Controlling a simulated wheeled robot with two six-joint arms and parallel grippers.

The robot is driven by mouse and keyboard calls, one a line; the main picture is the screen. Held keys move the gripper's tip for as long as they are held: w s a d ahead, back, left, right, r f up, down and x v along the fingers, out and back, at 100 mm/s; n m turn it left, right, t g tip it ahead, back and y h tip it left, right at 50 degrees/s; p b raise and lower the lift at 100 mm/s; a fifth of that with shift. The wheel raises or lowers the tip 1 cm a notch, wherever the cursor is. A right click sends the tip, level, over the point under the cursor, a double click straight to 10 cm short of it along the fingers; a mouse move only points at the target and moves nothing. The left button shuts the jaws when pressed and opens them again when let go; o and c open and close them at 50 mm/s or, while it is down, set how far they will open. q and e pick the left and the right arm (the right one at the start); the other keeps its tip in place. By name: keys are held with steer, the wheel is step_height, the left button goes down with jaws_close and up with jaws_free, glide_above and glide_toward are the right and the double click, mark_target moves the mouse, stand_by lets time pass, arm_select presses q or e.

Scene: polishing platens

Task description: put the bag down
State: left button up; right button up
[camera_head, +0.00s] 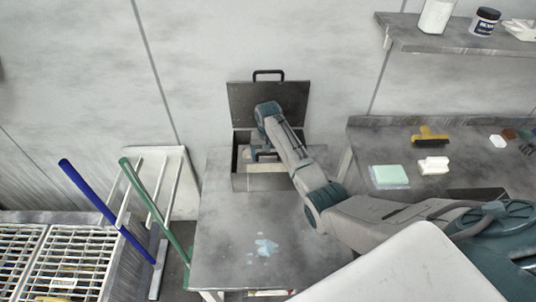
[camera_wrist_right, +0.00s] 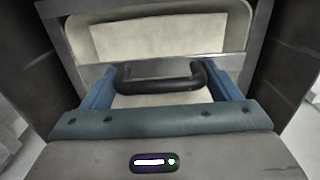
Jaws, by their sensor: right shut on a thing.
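An open dark metal case (camera_head: 240,183) stands at the back of the grey table, its lid (camera_head: 250,103) upright against the wall side. My right gripper (camera_head: 263,156) reaches down into the case and is partly hidden by my arm. In the right wrist view my right gripper (camera_wrist_right: 160,82) has its blue fingers at both ends of a black handle (camera_wrist_right: 160,84), shut on it. A pale panel (camera_wrist_right: 160,38), apparently the bag, shows behind the handle. I cannot tell whether the bag rests on the case floor. My left gripper is not in view.
The table (camera_head: 225,245) is bare in front except for a pale blue stain. A green pole (camera_head: 150,205) and a blue pole (camera_head: 100,205) lean at left beside a white rack (camera_head: 185,195). The right bench (camera_head: 380,140) holds a brush (camera_head: 430,137) and pads.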

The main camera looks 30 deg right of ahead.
steer(key=o, duration=1)
steer(key=shift+f, duration=0.1)
steer(key=shift+c, duration=0.2)
step_height(320, 180, up, 12)
steer(key=b, duration=0.2)
